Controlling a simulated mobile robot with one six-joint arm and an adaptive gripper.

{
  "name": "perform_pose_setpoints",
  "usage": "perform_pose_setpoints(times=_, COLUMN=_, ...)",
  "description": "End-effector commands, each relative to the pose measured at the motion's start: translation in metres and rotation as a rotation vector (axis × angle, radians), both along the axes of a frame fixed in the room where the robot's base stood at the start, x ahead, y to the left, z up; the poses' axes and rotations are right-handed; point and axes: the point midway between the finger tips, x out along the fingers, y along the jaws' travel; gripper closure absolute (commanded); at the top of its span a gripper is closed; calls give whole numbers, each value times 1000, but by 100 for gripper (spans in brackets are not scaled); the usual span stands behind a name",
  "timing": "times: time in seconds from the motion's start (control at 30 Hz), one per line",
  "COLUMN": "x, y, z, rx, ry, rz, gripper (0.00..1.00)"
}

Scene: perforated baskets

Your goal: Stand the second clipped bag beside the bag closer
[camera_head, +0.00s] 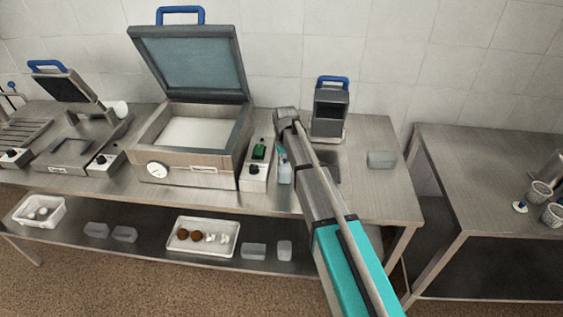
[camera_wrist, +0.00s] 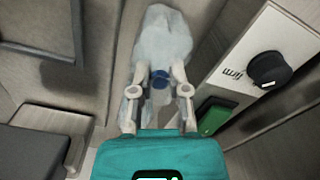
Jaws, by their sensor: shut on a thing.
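A pale translucent bag (camera_wrist: 162,40) with a blue clip (camera_wrist: 160,78) is in my gripper (camera_wrist: 159,92), whose fingers close around the clipped end. In the head view the bag (camera_head: 285,175) shows just right of the control box with the green switch, partly hidden by my arm. My gripper (camera_head: 282,155) is there too, mostly behind the arm. Whether the bag touches the counter I cannot tell. A grey device with a blue handle (camera_head: 331,103), perhaps the bag closer, stands at the back right of the counter. Another pale translucent block or bag (camera_head: 380,159) lies farther right.
The control box (camera_head: 256,172) also shows in the wrist view (camera_wrist: 240,85), close to the bag. A large open-lidded machine (camera_head: 180,165) stands left of it. The lower shelf holds a tray (camera_head: 204,252) and several pale blocks. Right counter space (camera_head: 385,200) is clear.

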Motion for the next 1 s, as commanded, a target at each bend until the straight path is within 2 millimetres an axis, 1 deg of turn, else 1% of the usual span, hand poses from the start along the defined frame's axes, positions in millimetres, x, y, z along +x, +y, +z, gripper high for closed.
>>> perform_pose_setpoints(times=0.1, x=0, y=0, z=-4, rx=0, ry=0, rz=0, gripper=100)
perform_pose_setpoints(times=0.13, x=0, y=0, z=-3, rx=0, ry=0, rz=0, gripper=73)
perform_pose_setpoints(times=0.2, x=0, y=0, z=-2, rx=0, ry=0, rz=0, gripper=60)
perform_pose_setpoints(times=0.3, x=0, y=0, z=-2, rx=0, ry=0, rz=0, gripper=44)
perform_pose_setpoints(times=0.73, x=0, y=0, z=-1, rx=0, ry=0, rz=0, gripper=44)
perform_pose_setpoints(times=1.0, x=0, y=0, z=10, rx=0, ry=0, rz=0, gripper=44)
